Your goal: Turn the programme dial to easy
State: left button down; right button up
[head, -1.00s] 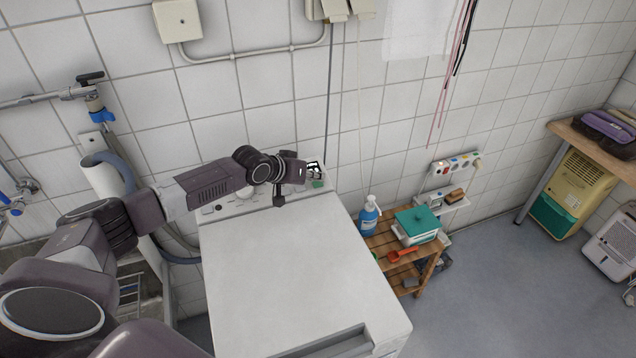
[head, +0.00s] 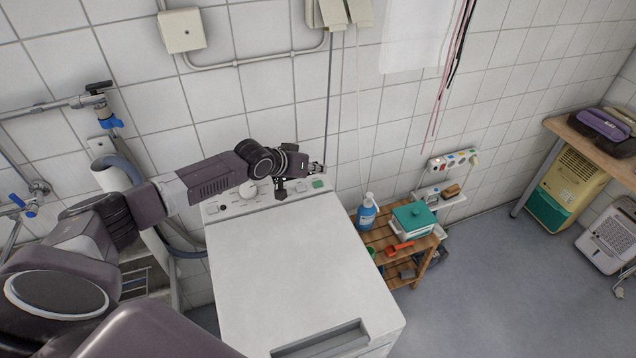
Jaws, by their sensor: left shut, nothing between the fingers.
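The white top-loading washing machine (head: 300,265) stands against the tiled wall with its control panel (head: 228,206) along the back edge. A round white knob (head: 248,189) shows on the panel, left of my left gripper and partly under my arm. I cannot read any programme marks. A small green part (head: 318,184) sits at the panel's right end. My wrist hides some of the panel. My right gripper is not in view.
A wooden shelf rack (head: 398,284) right of the machine holds a blue bottle (head: 367,214) and a teal-lidded box (head: 414,218). Taps and a grey hose (head: 128,166) are at the left. The tiled wall is close behind the panel. The machine's lid is clear.

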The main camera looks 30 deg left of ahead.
aim_at(248, 189)
jog(key=k+j, duration=0.2)
jog(key=k, duration=0.3)
jog(key=k+j, duration=0.2)
jog(key=k, duration=0.25)
jog(key=k+j, duration=0.25)
jog(key=k, duration=0.25)
